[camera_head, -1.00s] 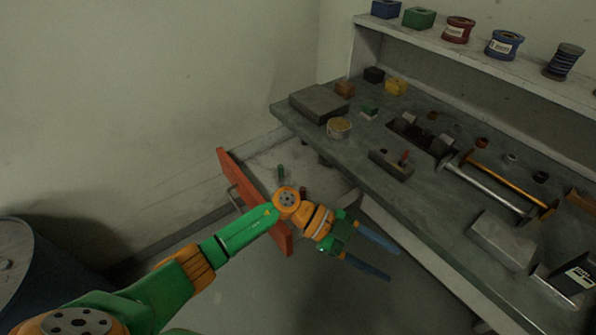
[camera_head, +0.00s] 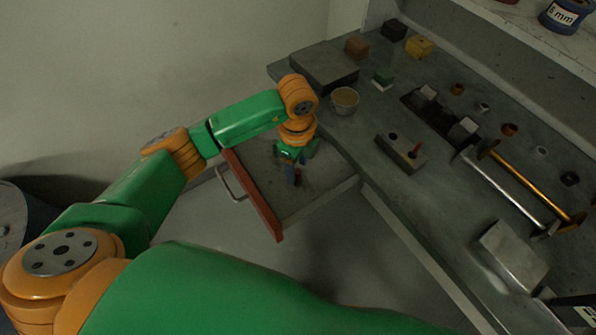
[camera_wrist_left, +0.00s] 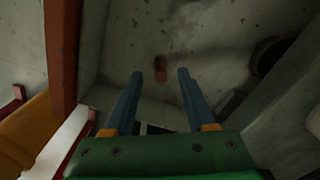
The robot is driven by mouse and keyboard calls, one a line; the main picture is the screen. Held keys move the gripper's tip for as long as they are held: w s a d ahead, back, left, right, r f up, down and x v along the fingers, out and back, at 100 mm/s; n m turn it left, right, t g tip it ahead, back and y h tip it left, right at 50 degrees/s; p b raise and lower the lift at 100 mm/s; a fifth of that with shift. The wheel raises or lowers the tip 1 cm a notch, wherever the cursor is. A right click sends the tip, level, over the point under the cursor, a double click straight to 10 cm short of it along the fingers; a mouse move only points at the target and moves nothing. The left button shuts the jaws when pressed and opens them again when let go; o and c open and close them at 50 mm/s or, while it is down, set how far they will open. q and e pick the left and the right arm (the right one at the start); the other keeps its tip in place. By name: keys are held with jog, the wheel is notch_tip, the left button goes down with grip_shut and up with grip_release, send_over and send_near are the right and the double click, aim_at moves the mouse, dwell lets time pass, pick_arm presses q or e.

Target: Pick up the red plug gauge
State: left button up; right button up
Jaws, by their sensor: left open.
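A small dull-red cylinder (camera_wrist_left: 160,68) is on the floor of the open drawer (camera_wrist_left: 205,22), which I take to be the red plug gauge. In the left wrist view it lies just beyond and between the fingertips of my left gripper (camera_wrist_left: 160,76). The blue fingers are open and apart, with nothing between them. In the head view my left gripper (camera_head: 291,174) points down into the drawer, and its wrist hides part of the inside. A dark reddish piece (camera_head: 297,178) shows beside the fingers there. My right gripper is not in view.
The drawer's red front (camera_head: 251,195) and side walls surround my gripper. A round tin (camera_head: 344,99) and a grey slab (camera_head: 322,66) stand near the bench edge above the drawer.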

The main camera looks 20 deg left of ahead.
aim_at(298, 171)
pick_arm(q)
notch_tip(298, 171, down, 3)
jog(key=shift+r, duration=0.15)
jog(key=shift+f, duration=0.25)
grip_shut()
jog(key=shift+r, duration=0.15)
